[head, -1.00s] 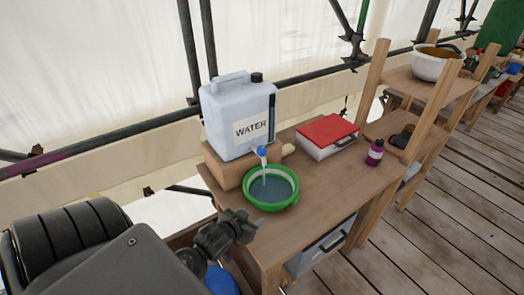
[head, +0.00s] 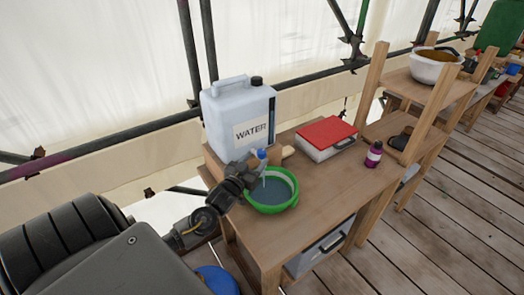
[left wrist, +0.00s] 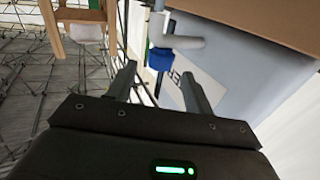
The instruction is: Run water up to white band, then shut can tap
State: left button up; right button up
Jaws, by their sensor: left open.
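The white water can (head: 238,112), labelled WATER, stands on a wooden block at the table's back left. Its tap with a blue handle (head: 261,154) is low on the front; a thin pale stream seems to fall from it. The green basin (head: 272,208) below holds grey-blue water (head: 268,192); a pale band (head: 284,179) shows above the water on its inner wall. My left gripper (head: 254,162) is at the tap, partly hiding it. In the left wrist view the open fingers (left wrist: 158,80) stand either side of the blue handle (left wrist: 160,59); contact is unclear. My right gripper is out of view.
A white box with a red lid (head: 327,132) and a purple bottle (head: 374,154) stand right of the basin. The table top (head: 325,190) is clear in front of them. Scaffold poles run behind. A shelf with a white bowl (head: 434,68) stands farther right.

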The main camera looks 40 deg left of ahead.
aim_at(259, 155)
pick_arm(q)
jog(key=w, duration=0.2)
jog(key=w+p, duration=0.1)
jog(key=w, duration=0.1)
jog(key=shift+a+r, duration=0.15)
jog(key=shift+a, duration=0.2)
jog(key=shift+w+a, duration=0.1)
jog(key=shift+w, duration=0.55)
jog(key=shift+c, duration=0.6)
jog(key=c, duration=0.8)
jog(key=m+h, duration=0.2)
jog(key=shift+a+h+b, duration=0.1)
jog(key=shift+h+b, duration=0.3)
jog(key=shift+c, duration=0.2)
jog(key=shift+m+h, duration=0.5)
jog(key=shift+h, duration=0.5)
